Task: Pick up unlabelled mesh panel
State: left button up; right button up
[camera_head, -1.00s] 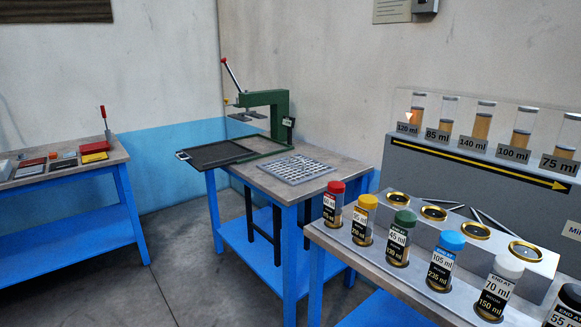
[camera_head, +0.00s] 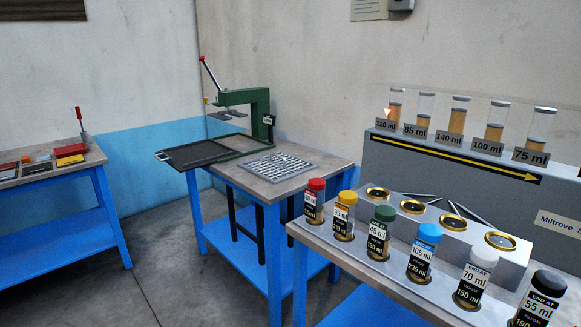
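A light grey grid-like panel (camera_head: 268,165) lies flat on the middle blue-legged table (camera_head: 312,171). I cannot tell whether it is a mesh panel or whether it bears a label. Several small flat pieces, among them a dark one (camera_head: 37,167), lie on the left table (camera_head: 98,157); they are too small to tell whether any is mesh. Neither of my grippers is in view.
A green press (camera_head: 258,98) and a dark flat tray (camera_head: 165,157) share the middle table. At right, a bench holds several capped, labelled tubes (camera_head: 379,233); a grey box (camera_head: 440,162) with cylinders stands behind. Floor (camera_head: 172,262) is clear between the left and middle tables.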

aim_at(313, 165)
jog(key=i+j+z, duration=0.15)
jog(key=z, duration=0.3)
jog(key=i+j+z, duration=0.15)
jog(key=j+z, duration=0.25)
jog(key=i+j+z, duration=0.2)
jog(key=j, duration=0.15)
jog(key=j+z, duration=0.2)
jog(key=j, duration=0.15)
jog(key=i+j, duration=0.1)
jog(key=j, duration=0.45)
jog(key=i+j+z, duration=0.15)
jog(key=j, duration=1)
jog(key=i+z, duration=0.05)
